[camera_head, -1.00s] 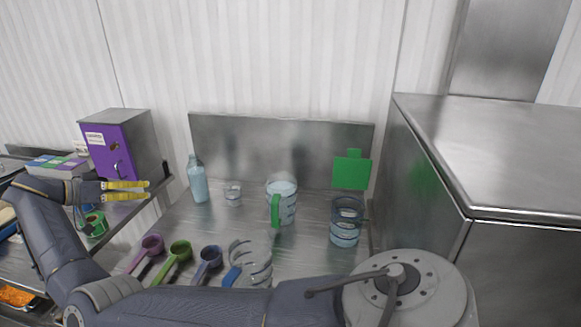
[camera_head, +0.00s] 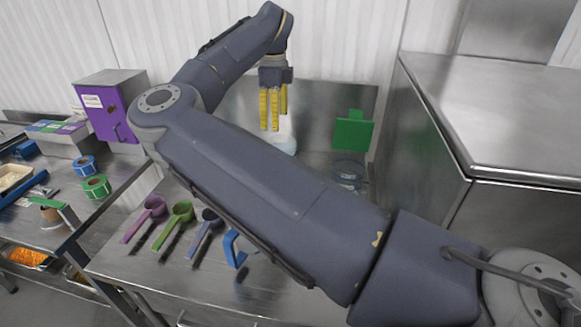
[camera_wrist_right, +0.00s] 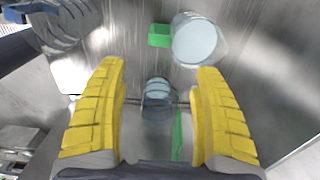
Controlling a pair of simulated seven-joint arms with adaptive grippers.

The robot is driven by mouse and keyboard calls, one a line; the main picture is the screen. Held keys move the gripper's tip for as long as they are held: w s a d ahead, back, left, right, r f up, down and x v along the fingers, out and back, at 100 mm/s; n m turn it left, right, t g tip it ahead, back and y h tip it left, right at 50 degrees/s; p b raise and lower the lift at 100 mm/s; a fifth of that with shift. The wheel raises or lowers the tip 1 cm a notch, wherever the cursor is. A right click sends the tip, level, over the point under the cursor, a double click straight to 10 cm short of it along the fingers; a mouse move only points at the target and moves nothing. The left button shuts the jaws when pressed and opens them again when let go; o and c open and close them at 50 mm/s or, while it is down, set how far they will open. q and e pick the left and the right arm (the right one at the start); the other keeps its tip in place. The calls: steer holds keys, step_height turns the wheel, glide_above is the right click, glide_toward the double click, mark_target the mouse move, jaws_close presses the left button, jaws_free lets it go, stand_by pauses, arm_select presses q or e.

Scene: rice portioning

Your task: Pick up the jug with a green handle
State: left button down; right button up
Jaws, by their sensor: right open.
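The clear jug with a green handle (camera_wrist_right: 194,40) is at the top of the right wrist view, ahead of my fingertips and not between them. Its handle (camera_wrist_right: 158,36) sticks out to the left there. In the head view only its upper part (camera_head: 286,139) shows; my right arm hides the handle and lower body. My right gripper (camera_head: 273,130) has yellow fingers pointing down, open and empty, in front of or above the jug; I cannot tell the gap. It also shows in the right wrist view (camera_wrist_right: 158,75). My left gripper is not in view.
Another clear jug (camera_head: 348,174) stands to the right, below a green card (camera_head: 352,132). A blue-handled jug (camera_head: 235,249) and purple, green and blue scoops are at the front. My arm crosses the table. A large steel cabinet (camera_head: 500,110) bounds the right.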

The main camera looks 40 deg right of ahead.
step_height(320, 180, down, 17)
steer(key=shift+a+r, duration=0.1)
steer(key=shift+r, duration=0.1)
stand_by(0.7)
jaws_close()
stand_by(0.5)
